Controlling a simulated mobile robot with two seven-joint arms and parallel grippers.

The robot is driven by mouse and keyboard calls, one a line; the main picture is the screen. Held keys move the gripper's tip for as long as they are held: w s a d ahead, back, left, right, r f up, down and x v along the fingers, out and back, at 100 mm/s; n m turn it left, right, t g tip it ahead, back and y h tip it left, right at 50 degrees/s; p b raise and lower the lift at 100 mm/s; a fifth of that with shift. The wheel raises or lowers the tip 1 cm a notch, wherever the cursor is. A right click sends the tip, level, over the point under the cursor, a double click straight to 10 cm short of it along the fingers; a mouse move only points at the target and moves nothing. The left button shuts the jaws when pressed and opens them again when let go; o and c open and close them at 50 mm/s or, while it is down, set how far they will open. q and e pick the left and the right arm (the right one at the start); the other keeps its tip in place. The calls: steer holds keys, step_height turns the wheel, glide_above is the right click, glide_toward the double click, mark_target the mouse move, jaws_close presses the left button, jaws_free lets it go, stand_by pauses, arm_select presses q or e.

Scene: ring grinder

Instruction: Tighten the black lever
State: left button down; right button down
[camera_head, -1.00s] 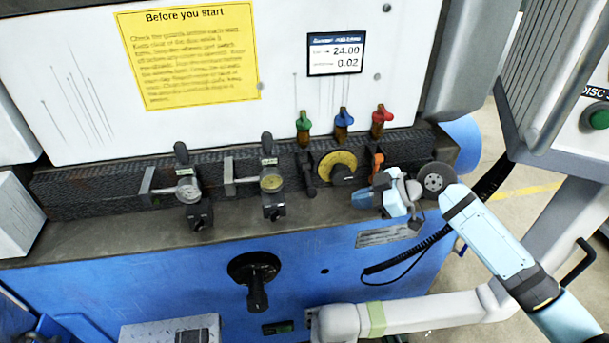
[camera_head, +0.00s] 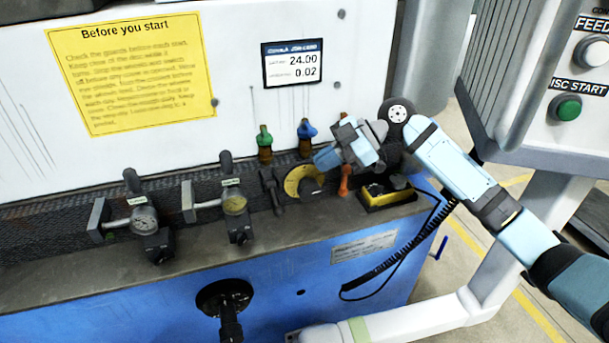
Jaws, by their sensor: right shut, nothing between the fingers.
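A small black lever (camera_head: 272,190) stands on the dark textured rail, just left of the round yellow dial (camera_head: 303,182). Other black upright handles show above the left gauge (camera_head: 145,218) and the right gauge (camera_head: 235,205), so the picture alone does not settle which lever is meant. My right gripper (camera_head: 327,157) is shut and empty. It is above and right of the yellow dial, in front of the white panel, and apart from the black lever. It hides the place of the red knob. My left gripper is not in view.
An orange lever (camera_head: 345,180) is right of the dial, below my right gripper. Green (camera_head: 264,143) and blue (camera_head: 305,136) knobs stand above the rail. A coiled black cable (camera_head: 400,265) hangs below. The front ledge is mostly clear.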

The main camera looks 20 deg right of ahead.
steer(key=p, duration=0.1)
glide_above(275, 198)
steer(key=s+d, duration=0.2)
steer(key=d, duration=0.1)
step_height(275, 198, down, 4)
steer(key=f, duration=0.3)
steer(key=a+f, duration=0.1)
steer(key=shift+w+f, duration=0.35)
steer(key=shift+w, duration=0.05)
